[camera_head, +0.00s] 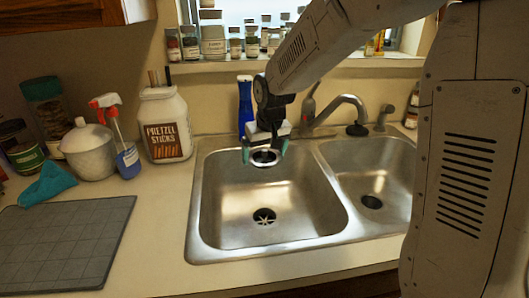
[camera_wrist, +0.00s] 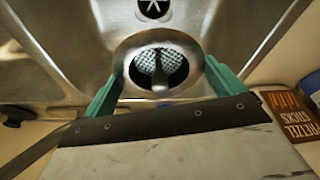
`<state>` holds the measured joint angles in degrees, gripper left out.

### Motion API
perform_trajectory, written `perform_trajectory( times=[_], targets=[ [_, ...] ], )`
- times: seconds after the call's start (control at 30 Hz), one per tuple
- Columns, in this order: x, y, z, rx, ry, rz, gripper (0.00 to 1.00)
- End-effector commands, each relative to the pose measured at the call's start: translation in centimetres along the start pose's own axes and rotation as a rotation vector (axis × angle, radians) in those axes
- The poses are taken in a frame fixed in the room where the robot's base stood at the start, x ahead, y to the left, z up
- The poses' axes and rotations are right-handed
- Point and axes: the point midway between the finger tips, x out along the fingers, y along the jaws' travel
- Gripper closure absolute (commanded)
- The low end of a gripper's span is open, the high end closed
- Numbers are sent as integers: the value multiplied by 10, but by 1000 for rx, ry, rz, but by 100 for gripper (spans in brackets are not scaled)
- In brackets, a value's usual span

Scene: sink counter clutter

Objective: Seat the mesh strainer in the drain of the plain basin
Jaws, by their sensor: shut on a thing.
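The mesh strainer (camera_head: 265,158) is a round metal cup with a wide shiny rim. My gripper (camera_head: 264,151) is shut on it, with teal fingers at opposite sides of the rim. I hold it in the air over the back of the left basin (camera_head: 225,195). In the wrist view the strainer's mesh (camera_wrist: 146,66) shows between the fingers. The left basin's drain (camera_head: 264,216) has a star-shaped opening, which also shows at the top of the wrist view (camera_wrist: 154,9). The right basin (camera_head: 350,160) has a plain dark round drain (camera_head: 371,202).
A faucet (camera_head: 345,106) and a blue bottle (camera_head: 245,100) stand behind the sink. A pretzel jar (camera_head: 166,125), a spray bottle (camera_head: 124,150), a white lidded pot (camera_head: 88,152), a teal cloth (camera_head: 48,184) and a grey mat (camera_head: 70,240) are at left. A divider separates the basins.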

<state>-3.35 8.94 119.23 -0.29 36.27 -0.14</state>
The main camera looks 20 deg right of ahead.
Motion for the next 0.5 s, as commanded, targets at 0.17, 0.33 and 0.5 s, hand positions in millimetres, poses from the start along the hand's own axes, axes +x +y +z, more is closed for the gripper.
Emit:
perform_trajectory(
  times=[0.17,0.33,0.5],
  targets=[
    [5,0,2,2,-1,1,28],
    [21,0,7,2,-2,1,28],
    [41,0,13,2,-3,1,28]
  ],
)
